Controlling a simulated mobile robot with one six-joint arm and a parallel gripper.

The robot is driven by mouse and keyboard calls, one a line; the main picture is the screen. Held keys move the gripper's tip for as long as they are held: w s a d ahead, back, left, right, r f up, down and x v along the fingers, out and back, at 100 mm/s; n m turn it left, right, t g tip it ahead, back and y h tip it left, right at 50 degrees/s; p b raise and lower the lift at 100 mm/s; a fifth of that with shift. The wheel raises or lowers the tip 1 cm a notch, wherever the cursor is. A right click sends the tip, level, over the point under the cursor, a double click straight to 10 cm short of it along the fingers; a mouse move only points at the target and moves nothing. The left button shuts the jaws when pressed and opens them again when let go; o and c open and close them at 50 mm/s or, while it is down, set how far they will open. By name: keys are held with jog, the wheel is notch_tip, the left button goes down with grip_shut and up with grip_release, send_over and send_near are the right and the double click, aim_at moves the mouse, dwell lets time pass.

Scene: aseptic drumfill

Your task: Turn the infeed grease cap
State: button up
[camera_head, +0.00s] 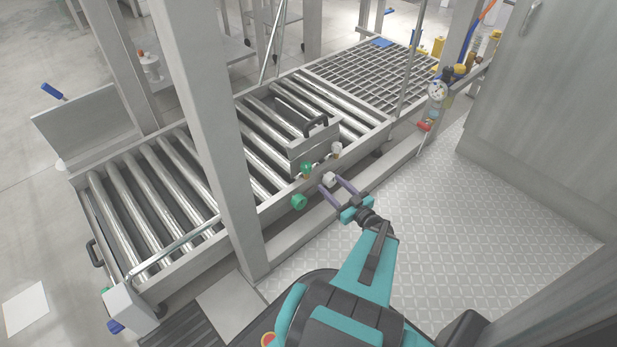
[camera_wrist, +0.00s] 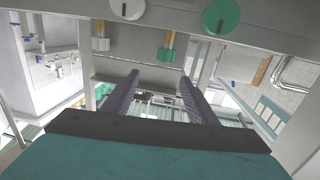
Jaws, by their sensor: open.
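Two round caps sit on the side of the roller conveyor frame: a green cap (camera_head: 299,202) and a white cap (camera_head: 329,179). In the wrist view the white cap (camera_wrist: 128,8) and the green cap (camera_wrist: 221,16) each bear a small dark mark, at the top edge. I cannot tell which is the infeed grease cap. My gripper (camera_head: 331,184) is open with its two dark fingers apart, close to the white cap. In the wrist view my gripper (camera_wrist: 160,80) has nothing between its fingers, and both caps lie above the fingertips. Contact is not visible.
A green-topped fitting (camera_head: 306,168) and a white-topped fitting (camera_head: 337,149) stand above the caps. A grey box with a black handle (camera_head: 315,126) is behind them. A steel post (camera_head: 205,120) rises left. A gauge (camera_head: 437,91) is at right. Patterned floor (camera_head: 480,220) is clear.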

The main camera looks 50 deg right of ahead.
aim_at(309, 169)
jog(key=shift+s+a+f+n+y+b, duration=0.3)
jog(key=shift+s+f+y+b, duration=0.1)
jog(key=shift+s+f+b, duration=0.25)
jog(key=shift+w, duration=0.1)
jog(key=w+b, duration=0.1)
jog(key=w, duration=0.3)
jog(key=w+d+b, duration=0.1)
jog(key=w+b, duration=0.1)
jog(key=w, duration=0.2)
jog(key=w+b, duration=0.2)
jog(key=w, duration=0.2)
jog(key=shift+w+d+f, duration=0.1)
jog(key=shift+w+d, duration=0.15)
jog(key=shift+d, duration=0.05)
jog(key=shift+w, duration=0.5)
jog(key=c, duration=1)
